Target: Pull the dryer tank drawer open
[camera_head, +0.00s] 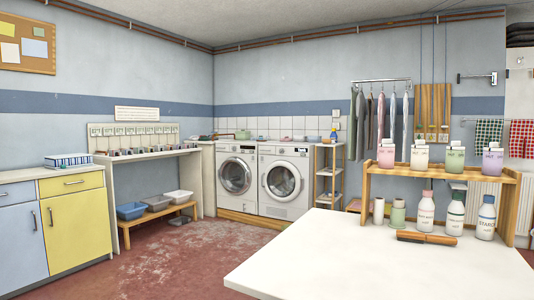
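Two white front-loading machines stand side by side against the far wall, on a low wooden plinth (254,219). The left machine (236,176) and the right machine (283,181) each have a round dark door and a control strip along the top. I cannot tell for sure from here which one is the dryer. The tank drawer is too small to make out; no drawer front stands out from either machine. Neither of my grippers is in view.
A white table (370,262) fills the front right, bearing a wooden rack (440,173) with bottles and a brush (426,238). A bench (158,222) with tubs and a yellow cabinet (75,222) stand left. Red floor (195,255) between is open.

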